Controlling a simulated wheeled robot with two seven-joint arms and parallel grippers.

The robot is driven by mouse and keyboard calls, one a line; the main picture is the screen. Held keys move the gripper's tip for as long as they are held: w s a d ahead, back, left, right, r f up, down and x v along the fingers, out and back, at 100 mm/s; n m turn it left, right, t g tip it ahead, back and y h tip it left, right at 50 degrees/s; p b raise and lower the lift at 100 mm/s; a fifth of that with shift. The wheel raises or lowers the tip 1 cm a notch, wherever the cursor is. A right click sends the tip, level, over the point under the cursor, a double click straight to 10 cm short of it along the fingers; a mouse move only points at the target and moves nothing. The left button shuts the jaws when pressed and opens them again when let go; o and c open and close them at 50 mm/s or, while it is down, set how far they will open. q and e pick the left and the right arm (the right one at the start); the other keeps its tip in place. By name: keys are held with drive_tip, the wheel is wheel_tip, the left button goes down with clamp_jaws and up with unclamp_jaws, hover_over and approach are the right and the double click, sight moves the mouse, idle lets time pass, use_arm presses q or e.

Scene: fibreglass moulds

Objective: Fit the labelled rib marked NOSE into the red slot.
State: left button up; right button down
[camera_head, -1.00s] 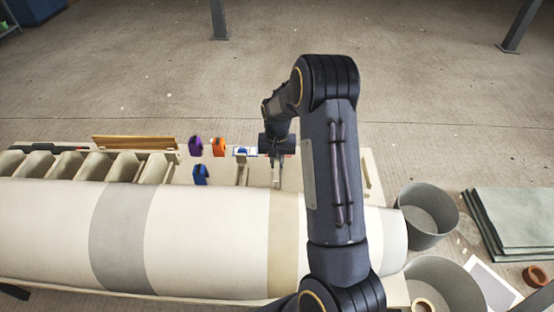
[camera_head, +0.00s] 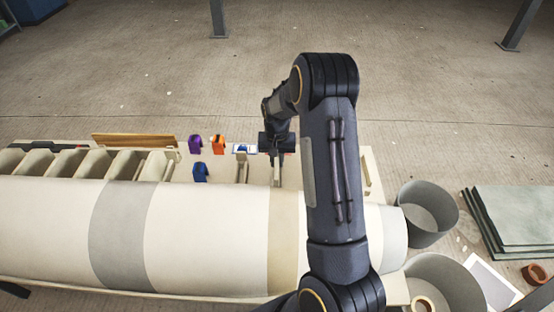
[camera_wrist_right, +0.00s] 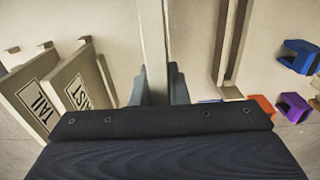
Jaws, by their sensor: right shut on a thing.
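My right gripper (camera_head: 277,154) is at the back of the bench, behind the long cream mould. In the right wrist view my right gripper (camera_wrist_right: 160,88) is shut on a beige upright rib (camera_wrist_right: 153,40); the held part also shows in the head view (camera_head: 277,174). No label is visible on the held rib, so I cannot read NOSE. A small red mark (camera_head: 290,153) shows just right of the gripper; whether it belongs to the red slot I cannot tell. My left gripper is out of view.
Ribs labelled TAIL (camera_wrist_right: 35,103) and one ending in "IST" (camera_wrist_right: 78,88) stand beside the held rib. Purple (camera_head: 195,144), orange (camera_head: 218,144) and blue (camera_head: 200,172) pieces lie left of the gripper. The cream mould (camera_head: 210,240) fills the front. Grey buckets (camera_head: 428,212) stand right.

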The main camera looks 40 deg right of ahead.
drive_tip(key=shift+f+b, duration=1.8)
drive_tip(key=shift+f, duration=0.75)
drive_tip(key=c, duration=1.3)
unclamp_jaws()
wheel_tip(320, 180, up, 8)
drive_tip(key=shift+f+p, duration=0.1)
drive_tip(key=shift+p, duration=0.5)
